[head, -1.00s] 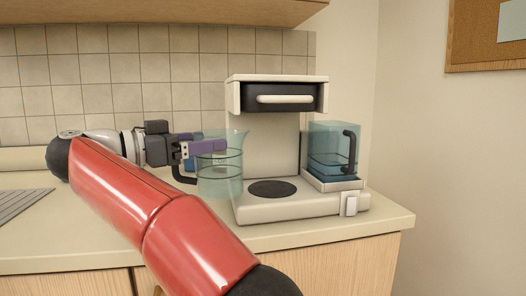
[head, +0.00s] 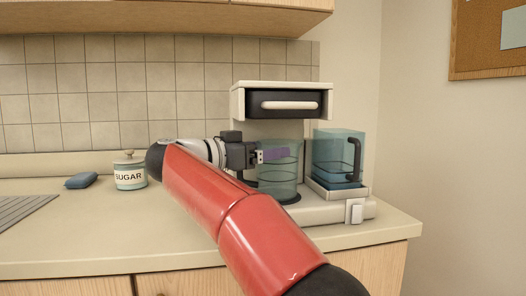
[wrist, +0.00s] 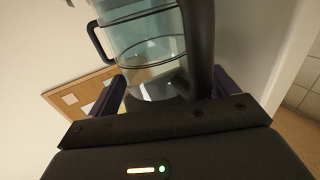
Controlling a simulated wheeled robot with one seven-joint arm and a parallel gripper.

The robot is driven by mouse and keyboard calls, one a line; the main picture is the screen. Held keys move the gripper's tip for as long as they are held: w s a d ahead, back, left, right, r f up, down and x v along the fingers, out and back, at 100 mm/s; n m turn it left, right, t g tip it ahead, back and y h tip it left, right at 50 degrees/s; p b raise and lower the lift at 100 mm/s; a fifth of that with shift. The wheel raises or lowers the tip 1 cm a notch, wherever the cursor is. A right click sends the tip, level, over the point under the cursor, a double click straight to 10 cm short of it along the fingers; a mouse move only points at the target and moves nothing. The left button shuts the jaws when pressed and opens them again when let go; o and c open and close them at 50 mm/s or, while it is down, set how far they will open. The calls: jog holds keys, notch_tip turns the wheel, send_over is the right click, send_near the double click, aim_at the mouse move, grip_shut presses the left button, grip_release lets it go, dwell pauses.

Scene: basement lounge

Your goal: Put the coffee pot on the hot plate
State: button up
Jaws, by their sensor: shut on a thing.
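The coffee pot (head: 278,172) is a clear bluish glass jug with dark bands, standing upright in the head view. My gripper (head: 270,155) is shut on the pot's dark handle from the left; the arm partly hides the handle. The pot is over the hot plate (head: 292,199), a dark disc on the coffee maker's base, with only its edge showing around the pot's bottom. I cannot tell whether the pot touches the plate. In the wrist view, the dark handle (wrist: 198,45) runs between the purple-padded fingers, with clear glass beyond.
The coffee maker (head: 324,211) has an overhanging dark brew head (head: 284,103) above the pot. A blue water tank (head: 330,150) with a dark handle stands close on the right. A sugar jar (head: 130,174) and a blue sponge (head: 81,180) are left on the counter.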

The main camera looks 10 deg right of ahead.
jog(key=shift+r, duration=0.1)
jog(key=shift+f, duration=0.25)
jog(key=o, duration=1.3)
jog(key=shift+s+a+r, duration=0.1)
jog(key=shift+a+r, duration=0.15)
jog(key=p+v, duration=0.1)
jog(key=v, duration=1)
jog(key=shift+s+a, duration=0.1)
jog(key=shift+a, duration=0.1)
